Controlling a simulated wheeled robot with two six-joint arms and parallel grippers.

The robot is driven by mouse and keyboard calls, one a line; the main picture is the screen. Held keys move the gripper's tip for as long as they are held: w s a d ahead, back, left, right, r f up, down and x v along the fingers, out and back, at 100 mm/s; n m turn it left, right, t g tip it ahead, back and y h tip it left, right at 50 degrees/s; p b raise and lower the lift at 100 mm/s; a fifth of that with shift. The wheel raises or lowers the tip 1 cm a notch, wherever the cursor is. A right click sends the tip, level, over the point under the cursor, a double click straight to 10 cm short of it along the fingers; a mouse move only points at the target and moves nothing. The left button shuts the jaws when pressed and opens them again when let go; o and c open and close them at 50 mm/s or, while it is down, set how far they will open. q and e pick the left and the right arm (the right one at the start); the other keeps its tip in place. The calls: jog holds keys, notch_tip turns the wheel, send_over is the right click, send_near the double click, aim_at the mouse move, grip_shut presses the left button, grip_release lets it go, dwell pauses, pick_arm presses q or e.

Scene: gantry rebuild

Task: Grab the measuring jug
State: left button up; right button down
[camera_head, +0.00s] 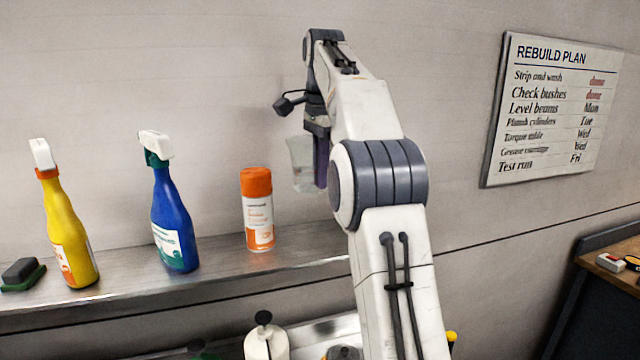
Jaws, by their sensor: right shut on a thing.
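The measuring jug (301,165) is a clear, pale container behind and left of my right arm. My right gripper (314,165) is shut on the jug at its right side, and the arm hides part of both. My left gripper is not in view.
An orange-capped spray can (258,210) stands just left of the jug. A blue spray bottle (174,220), a yellow spray bottle (66,225) and a sponge (20,272) are further left. A white container (266,344) is below the shelf. A rebuild plan board (550,110) hangs right.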

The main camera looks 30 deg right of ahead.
jog(key=shift+r+p, duration=1.5)
jog(key=shift+r, duration=0.95)
jog(key=shift+r, duration=0.1)
dwell(1.2)
